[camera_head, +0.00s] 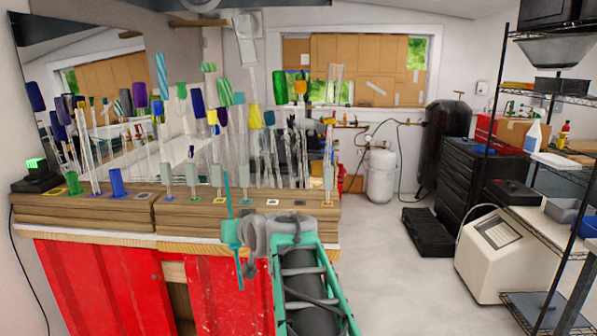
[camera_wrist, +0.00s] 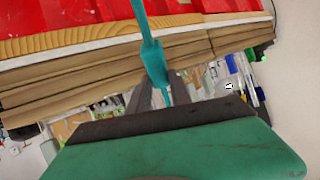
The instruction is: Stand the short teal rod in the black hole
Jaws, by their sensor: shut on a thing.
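A teal rod (camera_head: 227,205) stands roughly upright in my gripper (camera_head: 245,240), in front of the wooden rack. It has a thicker sleeve partway along and a thin end reaching below the gripper. In the wrist view the rod (camera_wrist: 153,62) runs from the top edge down between the gripper fingers (camera_wrist: 163,97), slightly tilted. My gripper is shut on it. The rack (camera_head: 190,222) has a row of holes with coloured square marks along its front. A dark-marked square (camera_head: 300,203) lies near its right end; I cannot tell for sure that this is the black hole.
Several glass rods with coloured ends stand close together in the rack behind the marks. A blue block-like piece (camera_head: 117,183) stands at the front left. The red cabinet (camera_head: 130,285) is below the rack. Open floor (camera_head: 385,280) lies to the right.

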